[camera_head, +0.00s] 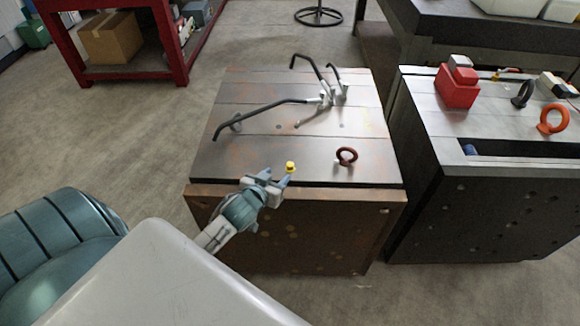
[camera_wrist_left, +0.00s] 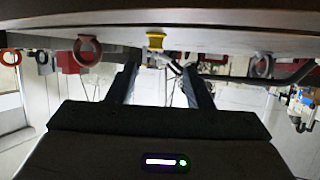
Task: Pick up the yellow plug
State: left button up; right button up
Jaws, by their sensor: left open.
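The small yellow plug (camera_head: 291,167) stands on the top of the rusty mould base (camera_head: 235,158), near its front edge. My left gripper (camera_head: 277,177) is open and empty at that front edge, just left of and in front of the plug. In the left wrist view, which looks upside down, the yellow plug (camera_wrist_left: 155,41) shows beyond the two spread fingertips (camera_wrist_left: 161,67), roughly in line with the gap between them. The fingers do not look closed around it. My right gripper is in neither view.
A dark red eyebolt (camera_head: 346,156) stands right of the plug. Bent metal bars with clamps (camera_head: 325,95) lie farther back on the same block. A second mould base (camera_head: 430,140) at right carries a red block (camera_head: 457,86) and an orange eyebolt (camera_head: 553,118).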

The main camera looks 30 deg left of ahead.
aim_at(290, 165)
pick_arm(q)
jog(key=x, duration=0.4)
jog(key=shift+w+f+p, duration=0.1)
jog(key=shift+w+p, duration=0.15)
jog(key=shift+p, duration=0.05)
jog(key=x, duration=0.1)
jog(key=p+x, duration=0.1)
jog(key=x, duration=0.2)
jog(key=shift+w+d+p, duration=0.3)
jog(key=shift+w, duration=0.15)
jog(key=shift+w+a+f, duration=0.1)
jog(key=shift+w+f, duration=0.1)
jog(key=shift+w, duration=0.05)
grip_shut()
